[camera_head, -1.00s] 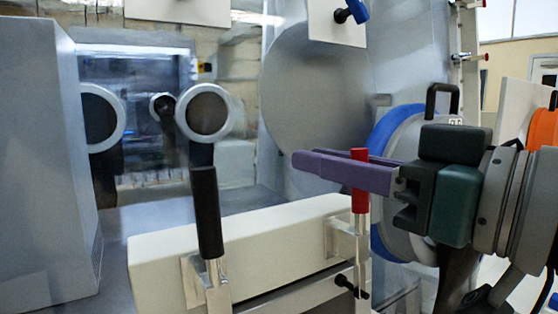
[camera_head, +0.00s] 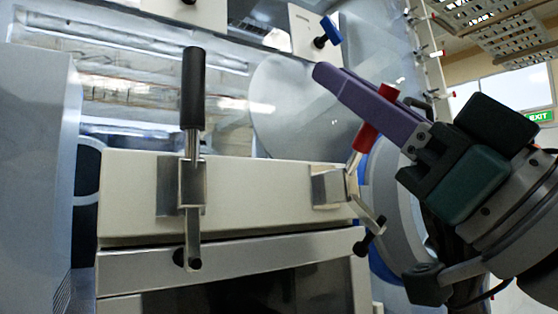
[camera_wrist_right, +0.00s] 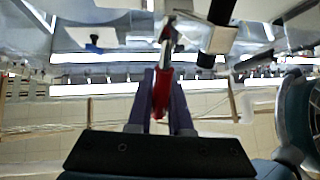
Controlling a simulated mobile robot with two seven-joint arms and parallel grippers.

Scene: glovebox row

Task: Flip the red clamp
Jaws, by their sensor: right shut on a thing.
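The red clamp has a red handle (camera_head: 367,135) on a metal lever, fixed to the right end of a cream box front. The handle leans up and to the right. My right gripper (camera_head: 320,75), with purple fingers, reaches in from the right and is shut on the red handle, which pokes out above and below the fingers. In the right wrist view the red handle (camera_wrist_right: 162,92) sits between the two fingers of the right gripper (camera_wrist_right: 163,75). My left gripper is not in view.
A black-handled clamp (camera_head: 194,90) stands upright on the left part of the cream box (camera_head: 260,195). A blue-handled clamp (camera_head: 330,28) is on a white panel above. A grey cabinet wall (camera_head: 35,180) stands at the left.

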